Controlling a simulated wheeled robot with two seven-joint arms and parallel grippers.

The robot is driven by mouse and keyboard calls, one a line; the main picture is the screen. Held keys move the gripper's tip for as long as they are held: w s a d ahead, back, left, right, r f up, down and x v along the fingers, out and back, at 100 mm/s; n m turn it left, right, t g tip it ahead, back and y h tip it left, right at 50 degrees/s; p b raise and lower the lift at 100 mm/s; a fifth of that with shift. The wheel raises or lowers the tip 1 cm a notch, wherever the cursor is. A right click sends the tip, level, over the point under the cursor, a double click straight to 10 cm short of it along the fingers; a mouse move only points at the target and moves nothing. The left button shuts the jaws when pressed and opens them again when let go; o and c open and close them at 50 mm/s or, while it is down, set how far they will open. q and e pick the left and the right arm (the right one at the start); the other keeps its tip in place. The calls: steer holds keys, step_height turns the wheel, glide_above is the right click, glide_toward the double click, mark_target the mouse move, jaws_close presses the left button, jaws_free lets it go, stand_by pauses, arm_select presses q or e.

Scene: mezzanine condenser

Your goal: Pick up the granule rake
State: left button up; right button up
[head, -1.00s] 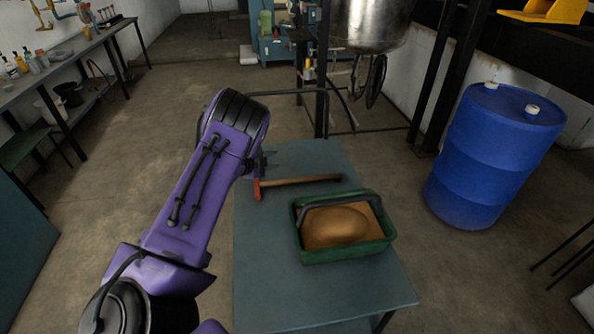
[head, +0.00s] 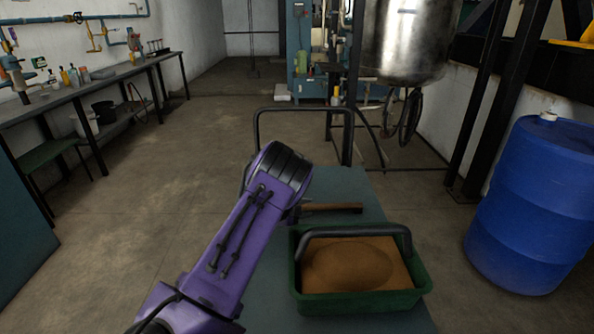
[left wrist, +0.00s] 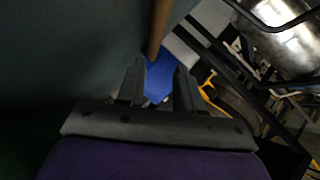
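The granule rake (head: 335,207) lies on the small blue-grey table, beyond the green tray. Its wooden handle shows in the head view; its other end is hidden behind my left arm. My left gripper (head: 293,215) is mostly hidden by my own wrist there, close to the handle's left part. I cannot tell the remaining distance. My right gripper is not in view.
The green tray (head: 428,287) with a dark handle and brown granular contents stands on the table (head: 345,182) just nearer than the rake. A blue drum (head: 535,205) stands at right. A black hoop-like frame (head: 303,110) rises behind the table. Floor at left is clear.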

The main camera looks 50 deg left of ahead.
mark_target(323, 207)
arm_select(q)
steer(key=x, duration=0.3)
steer(key=f+x, duration=0.1)
steer(key=x, duration=0.3)
steer(key=b+x, duration=0.1)
steer(key=x, duration=0.2)
steer(key=shift+a+f, duration=0.3)
steer(key=shift+a, duration=0.1)
steer(key=shift+r, duration=0.1)
steer(key=shift+c, duration=0.4)
jaws_close()
